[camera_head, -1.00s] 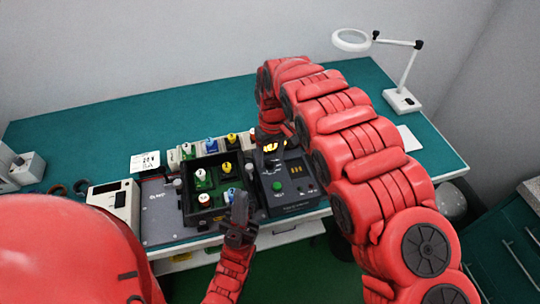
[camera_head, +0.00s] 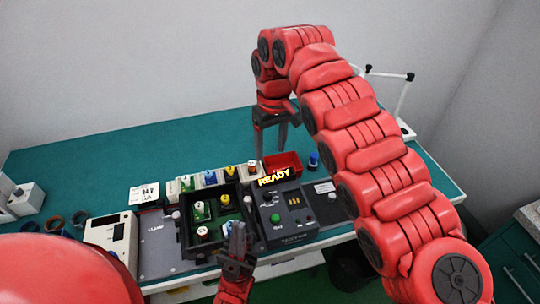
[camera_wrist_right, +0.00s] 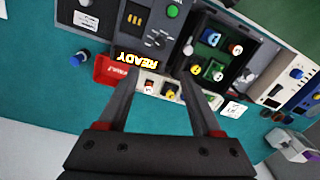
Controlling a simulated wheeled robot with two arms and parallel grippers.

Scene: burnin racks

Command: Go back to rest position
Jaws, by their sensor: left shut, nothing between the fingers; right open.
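My right gripper (camera_head: 270,140) is raised above the back of the table, fingers pointing down, open and empty. In the right wrist view its two fingers (camera_wrist_right: 160,105) stand apart with nothing between them.
A row of bins with coloured pieces (camera_head: 210,178) stands behind the tray, beside a red bin (camera_head: 283,163). A blue-topped piece (camera_head: 314,160) stands right of it. A beige meter (camera_head: 112,238) is at left. The table's back (camera_head: 130,155) is clear.

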